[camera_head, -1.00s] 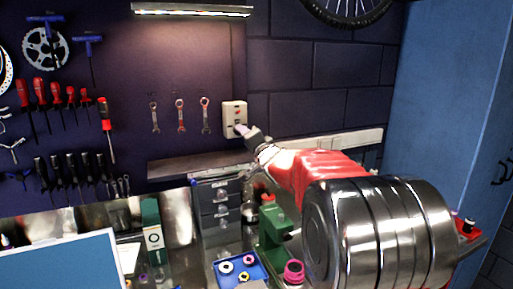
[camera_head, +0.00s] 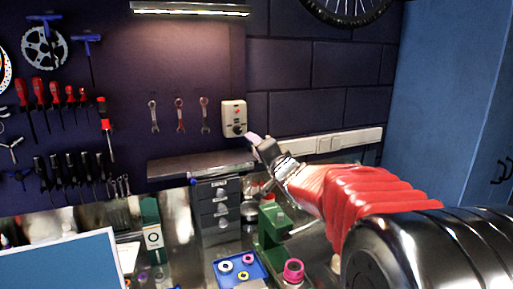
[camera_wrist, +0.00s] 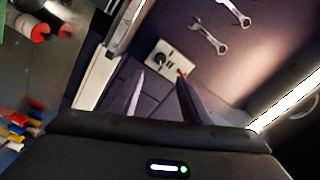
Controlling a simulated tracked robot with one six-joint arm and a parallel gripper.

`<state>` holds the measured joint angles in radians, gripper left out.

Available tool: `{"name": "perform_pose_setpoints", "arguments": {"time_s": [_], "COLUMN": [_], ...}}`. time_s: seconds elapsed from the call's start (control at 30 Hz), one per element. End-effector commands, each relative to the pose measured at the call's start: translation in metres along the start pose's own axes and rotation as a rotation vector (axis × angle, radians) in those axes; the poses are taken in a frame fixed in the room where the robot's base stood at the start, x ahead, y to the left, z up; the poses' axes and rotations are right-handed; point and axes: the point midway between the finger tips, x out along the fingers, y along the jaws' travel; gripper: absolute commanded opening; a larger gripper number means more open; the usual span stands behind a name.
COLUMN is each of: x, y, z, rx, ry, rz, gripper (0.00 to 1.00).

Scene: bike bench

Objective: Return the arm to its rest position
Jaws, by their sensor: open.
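My gripper (camera_head: 251,138) shows in the head view just to the lower right of a pale wall switch box (camera_head: 234,118). A gap lies between its tip and the box in the picture. In the wrist view the two fingers of my gripper (camera_wrist: 158,98) stand apart with nothing between them. The switch box (camera_wrist: 171,65) appears beyond the fingertips there. My red-sleeved arm reaches in from the lower right of the head view.
A metal shelf (camera_head: 200,164) runs below the wrenches (camera_head: 179,116). A drawer unit (camera_head: 217,208), a green tool (camera_head: 271,228), a blue tray (camera_head: 262,270) and a pink-topped item (camera_head: 293,270) stand below my arm. A blue cabinet (camera_head: 440,110) is at right.

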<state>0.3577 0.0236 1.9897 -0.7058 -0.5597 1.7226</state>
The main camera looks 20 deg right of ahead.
Motion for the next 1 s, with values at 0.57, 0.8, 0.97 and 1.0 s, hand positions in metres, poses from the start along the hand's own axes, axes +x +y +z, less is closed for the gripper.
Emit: {"name": "perform_pose_setpoints", "arguments": {"time_s": [0.57, 0.8, 0.97, 1.0], "x": [-0.010, -0.055, -0.097, -0.108], "y": [-0.001, 0.009, 0.022, 0.026], "z": [0.003, 0.021, 0.042, 0.048], "rx": [-0.055, -0.248, -0.387, -0.419], "ry": [0.014, 0.017, -0.038, -0.059], "rz": [0.044, 0.223, 0.360, 0.392], "gripper": [0.42, 0.42, 0.42, 0.42]}}
